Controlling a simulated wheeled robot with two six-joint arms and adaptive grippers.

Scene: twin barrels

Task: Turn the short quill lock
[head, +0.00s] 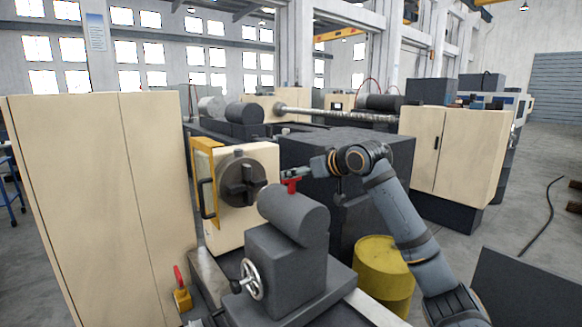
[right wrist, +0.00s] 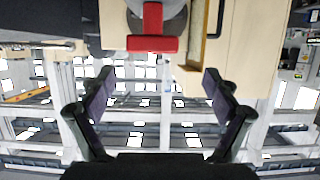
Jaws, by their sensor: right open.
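A short red T-shaped handle (head: 291,185), which I take for the quill lock, stands on top of the grey tailstock barrel (head: 296,216). My right gripper (head: 297,173) is at the handle's top in the head view, coming from the right. In the right wrist view the red handle (right wrist: 152,43) shows its crossbar lying level, sideways between the two finger lines and just past the fingertips. The right gripper (right wrist: 157,82) is open, with nothing between its fingers. I cannot tell whether it touches the handle. My left gripper is not in view.
The chuck (head: 241,178) and its yellow-framed guard (head: 204,180) stand left of the handle. A handwheel (head: 251,279) is on the tailstock front. A red lever on a yellow base (head: 182,298) is lower left. A yellow drum (head: 384,268) stands below my right arm.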

